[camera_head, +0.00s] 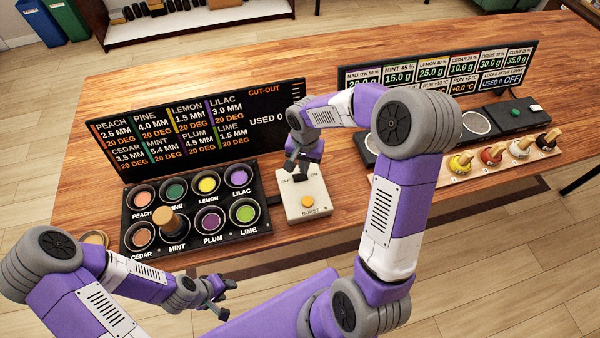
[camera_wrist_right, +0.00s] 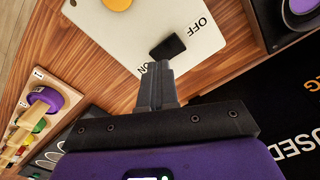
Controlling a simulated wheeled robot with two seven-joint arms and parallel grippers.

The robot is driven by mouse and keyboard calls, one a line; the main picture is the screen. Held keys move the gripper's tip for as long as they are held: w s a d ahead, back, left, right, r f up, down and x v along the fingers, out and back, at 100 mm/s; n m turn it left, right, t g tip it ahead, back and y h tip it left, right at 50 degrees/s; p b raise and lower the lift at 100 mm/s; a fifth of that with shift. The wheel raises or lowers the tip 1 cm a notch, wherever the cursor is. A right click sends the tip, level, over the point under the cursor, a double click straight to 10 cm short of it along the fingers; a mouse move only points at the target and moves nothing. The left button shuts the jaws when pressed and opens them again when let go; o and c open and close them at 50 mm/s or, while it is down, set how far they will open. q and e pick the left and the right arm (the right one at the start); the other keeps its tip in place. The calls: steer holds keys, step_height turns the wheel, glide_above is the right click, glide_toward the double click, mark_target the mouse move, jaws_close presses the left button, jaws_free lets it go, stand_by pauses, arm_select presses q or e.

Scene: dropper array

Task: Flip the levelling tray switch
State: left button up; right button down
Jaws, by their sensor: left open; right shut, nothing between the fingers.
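The white switch box (camera_head: 292,205) stands mid-table, marked OFF and ON, with an orange button labelled BURST at its front. In the right wrist view the box (camera_wrist_right: 118,32) shows a small black switch (camera_wrist_right: 168,48) between the words ON and OFF. My right gripper (camera_head: 300,168) is shut and empty, low at the box's back edge. In the right wrist view its fingertips (camera_wrist_right: 157,70) are right beside the black switch, near the ON word; I cannot tell whether they touch. My left gripper (camera_head: 222,293) is open and empty in front of the table edge.
A black tray of coloured cups (camera_head: 128,215) stands left of the box, with a wooden-topped piece in one cup. A black display board (camera_head: 140,125) stands behind it. At the right are a second board (camera_head: 505,60), scales and several coloured wood-handled droppers (camera_head: 492,155).

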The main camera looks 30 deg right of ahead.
mark_target(304, 176)
step_height(304, 176, up, 4)
steer(key=shift+p, duration=1.2)
